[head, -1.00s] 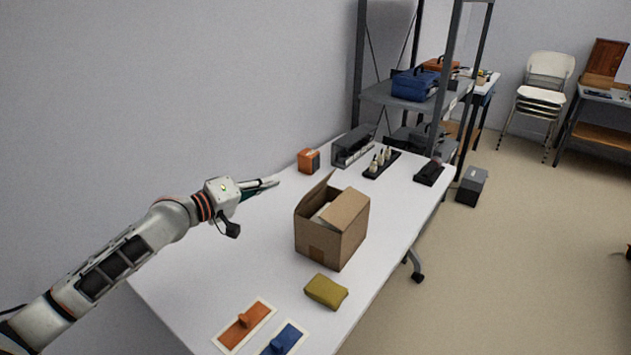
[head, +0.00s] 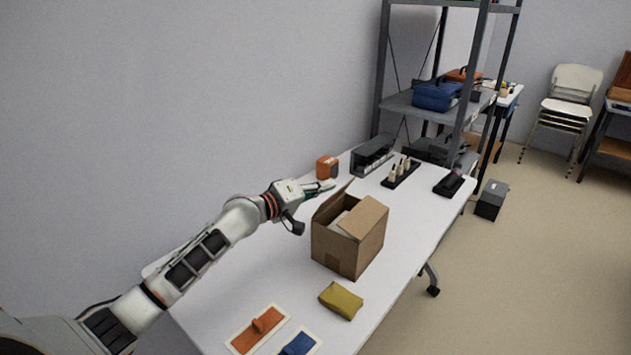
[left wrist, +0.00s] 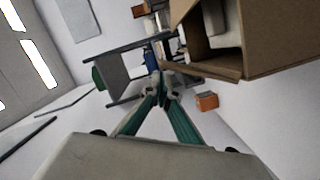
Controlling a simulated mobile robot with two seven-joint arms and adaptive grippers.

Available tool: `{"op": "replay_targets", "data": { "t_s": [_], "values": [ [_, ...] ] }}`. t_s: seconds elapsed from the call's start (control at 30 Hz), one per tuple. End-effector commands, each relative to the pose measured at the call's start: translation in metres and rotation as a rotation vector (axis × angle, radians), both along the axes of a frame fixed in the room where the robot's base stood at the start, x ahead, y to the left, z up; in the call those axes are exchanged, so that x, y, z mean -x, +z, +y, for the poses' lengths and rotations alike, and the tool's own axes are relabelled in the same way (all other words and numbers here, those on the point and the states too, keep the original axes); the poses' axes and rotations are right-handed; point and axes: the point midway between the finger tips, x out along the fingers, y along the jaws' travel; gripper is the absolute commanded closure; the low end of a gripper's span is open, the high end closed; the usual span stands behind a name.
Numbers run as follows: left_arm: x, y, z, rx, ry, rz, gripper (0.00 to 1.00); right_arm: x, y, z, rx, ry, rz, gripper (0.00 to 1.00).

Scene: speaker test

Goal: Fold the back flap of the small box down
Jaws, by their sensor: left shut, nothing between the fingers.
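The small box (head: 345,250) is a brown cardboard box standing open on the white table. Its back flap (head: 330,204) stands up and leans outward on the far left side. Another flap (head: 363,217) lies slanted over the right part of the opening, and something pale shows inside. My left gripper (head: 327,186) is shut and empty, just behind and above the raised flap; I cannot tell whether they touch. In the left wrist view the closed fingertips (left wrist: 160,84) are beside the box (left wrist: 275,35), whose flap edge (left wrist: 205,70) is close to them. My right gripper is out of view.
An orange box (head: 326,167), a dark rack (head: 372,156) and a black tray with small bottles (head: 402,172) stand behind the small box. A yellow-green pouch (head: 341,300) lies in front.

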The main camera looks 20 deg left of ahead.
Motion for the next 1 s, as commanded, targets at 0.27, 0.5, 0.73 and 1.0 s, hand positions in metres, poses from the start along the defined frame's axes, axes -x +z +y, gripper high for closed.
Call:
{"op": "replay_targets", "data": {
  "t_s": [0.27,0.5,0.73,1.0],
  "values": [
    [0.003,-0.005,-0.007,0.000,0.001,0.001,1.00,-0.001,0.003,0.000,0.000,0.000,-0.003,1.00],
    [0.003,-0.005,-0.007,0.000,0.000,0.001,1.00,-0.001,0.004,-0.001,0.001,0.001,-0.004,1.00],
    [0.003,-0.003,-0.009,-0.039,0.000,-0.011,1.00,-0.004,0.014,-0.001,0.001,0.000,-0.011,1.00],
    [0.003,-0.004,-0.012,-0.078,0.000,-0.023,1.00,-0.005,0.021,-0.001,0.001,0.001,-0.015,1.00]
  ]
}}
